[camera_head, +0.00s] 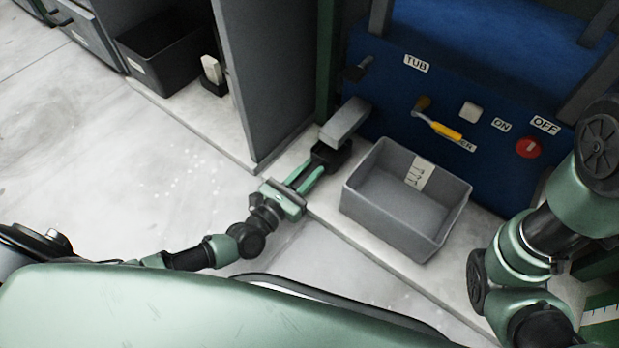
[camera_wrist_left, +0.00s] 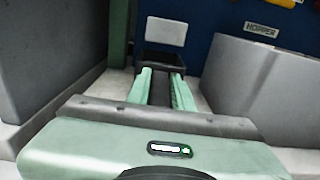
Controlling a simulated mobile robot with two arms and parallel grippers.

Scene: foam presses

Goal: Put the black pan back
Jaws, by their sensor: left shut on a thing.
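The black pan (camera_head: 334,156) is small and sits low in front of the blue machine, just below a grey spout (camera_head: 345,121). My left gripper (camera_head: 312,173) is shut on its dark handle. In the left wrist view the pan (camera_wrist_left: 166,62) lies straight ahead, beyond my left gripper (camera_wrist_left: 160,74), with the handle between the two green fingers. The grey spout end (camera_wrist_left: 166,32) shows above the pan there. I cannot tell whether the pan rests on the pale base or hangs just above it. My right gripper is out of view; only its arm shows at the right.
A grey tub (camera_head: 405,222) stands right of the pan. The blue machine (camera_head: 440,115) carries a yellow-handled lever (camera_head: 446,131) and a red button (camera_head: 528,148). A grey panel (camera_head: 262,85) stands to the left, with a black bin (camera_head: 165,60) beyond it. The floor at left is clear.

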